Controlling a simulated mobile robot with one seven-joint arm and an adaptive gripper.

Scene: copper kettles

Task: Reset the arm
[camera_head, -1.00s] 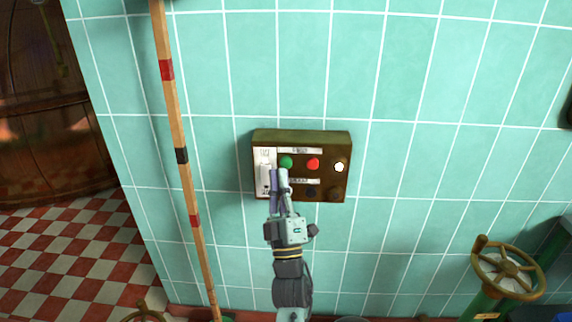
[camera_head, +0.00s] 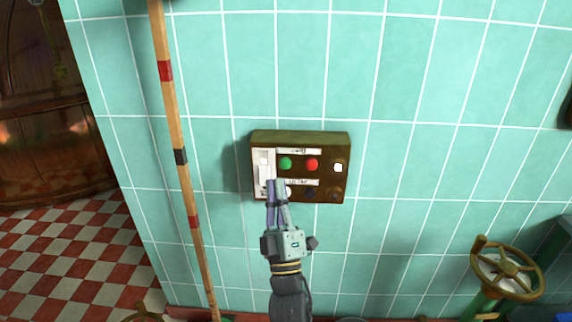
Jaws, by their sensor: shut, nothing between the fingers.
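My gripper (camera_head: 276,183) is shut and empty, its fingers pointing up the picture in front of the lower left part of a brown control box (camera_head: 325,176). The box is on the tiled wall and carries a green button (camera_head: 285,163), a red button (camera_head: 312,164) and a white button (camera_head: 338,167) in its upper row. A pale switch plate (camera_head: 264,162) is at its left side. My fingers partly cover the lower row of the box. I cannot tell whether they touch it.
A wooden pole with red and black bands (camera_head: 173,110) stands to the left. A handwheel (camera_head: 507,267) on a green post is at the lower right. The turquoise tiled wall (camera_head: 440,110) is bare around the box.

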